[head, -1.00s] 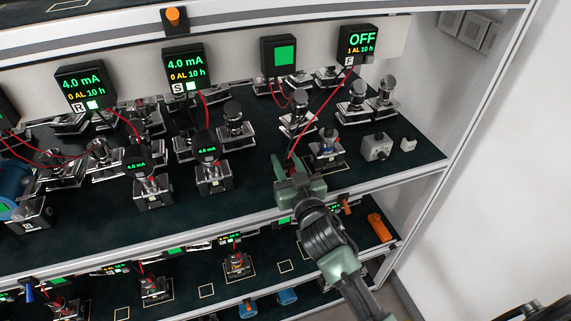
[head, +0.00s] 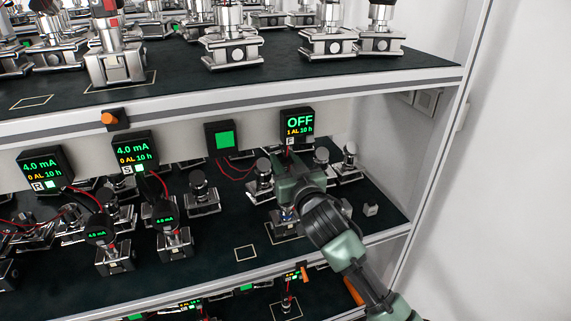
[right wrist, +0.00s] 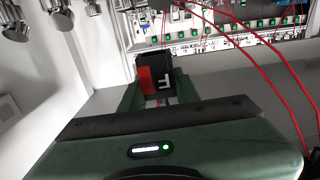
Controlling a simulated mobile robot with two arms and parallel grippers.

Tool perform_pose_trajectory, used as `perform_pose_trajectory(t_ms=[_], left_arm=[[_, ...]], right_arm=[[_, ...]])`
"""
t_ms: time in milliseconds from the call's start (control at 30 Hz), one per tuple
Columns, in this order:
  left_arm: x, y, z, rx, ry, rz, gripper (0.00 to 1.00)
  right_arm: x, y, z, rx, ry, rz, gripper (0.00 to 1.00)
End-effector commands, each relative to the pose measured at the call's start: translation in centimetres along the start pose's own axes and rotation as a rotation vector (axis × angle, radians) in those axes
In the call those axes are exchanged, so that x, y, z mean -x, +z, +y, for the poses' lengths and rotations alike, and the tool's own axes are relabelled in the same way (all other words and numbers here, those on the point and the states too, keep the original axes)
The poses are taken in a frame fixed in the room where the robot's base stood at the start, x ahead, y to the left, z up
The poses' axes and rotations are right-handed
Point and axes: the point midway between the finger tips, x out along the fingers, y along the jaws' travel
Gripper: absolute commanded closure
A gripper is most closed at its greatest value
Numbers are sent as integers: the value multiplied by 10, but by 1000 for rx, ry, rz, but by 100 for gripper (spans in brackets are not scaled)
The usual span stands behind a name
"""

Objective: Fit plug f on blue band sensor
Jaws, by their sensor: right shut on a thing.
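My right gripper (head: 288,196) is shut on plug f (right wrist: 157,76), a black and red plug marked F, which sits between the fingers in the right wrist view. In the head view the gripper hides most of the plug. The blue band sensor (head: 284,214) stands on the middle shelf, directly below the gripper and partly covered by it. I cannot tell whether plug and sensor touch. Display F (head: 298,124) reads OFF, 1 AL, 10 h. My left gripper is not in view.
Other metal sensors stand close by, one (head: 202,192) to the left. A small grey block (head: 371,210) lies to the right. An empty marked square (head: 246,253) is at the front left. The upper shelf edge (head: 230,110) runs overhead.

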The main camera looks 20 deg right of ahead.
Motion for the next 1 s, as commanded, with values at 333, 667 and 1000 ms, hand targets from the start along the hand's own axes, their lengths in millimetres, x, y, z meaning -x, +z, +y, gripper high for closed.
perform_pose_trajectory(t_ms=[333,667,1000], left_arm=[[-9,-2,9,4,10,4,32],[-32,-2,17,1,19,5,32],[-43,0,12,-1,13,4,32]], right_arm=[[0,11,0,0,1,0,100],[0,43,0,0,0,0,100],[0,59,0,0,1,1,100]])
